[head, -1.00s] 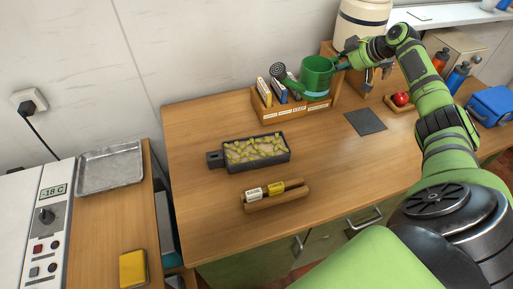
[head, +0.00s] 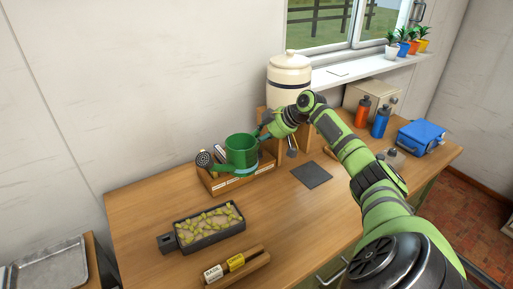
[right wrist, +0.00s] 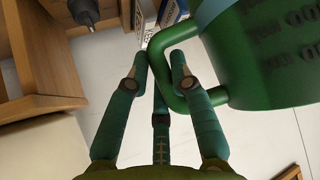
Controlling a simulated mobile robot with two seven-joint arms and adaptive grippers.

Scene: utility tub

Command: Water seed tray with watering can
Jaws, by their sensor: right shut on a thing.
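The green watering can (head: 243,152) has a round rose on its spout, which points left. It is held up in front of the wooden box at the back of the bench. My right gripper (head: 265,136) is shut on the can's handle; the right wrist view shows its fingers (right wrist: 164,62) around the handle, with the can body (right wrist: 265,60) at the right. The black seed tray (head: 214,243), with yellow-green pieces on pale fill, sits on the bench below and left of the can, apart from it. My left gripper is not in view.
A wooden box (head: 226,184) with packets stands behind the can. A wooden holder (head: 250,271) with labelled packets lies in front of the tray. A dark mat (head: 311,175), a cream crock (head: 289,78), bottles and a blue box (head: 421,137) are to the right.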

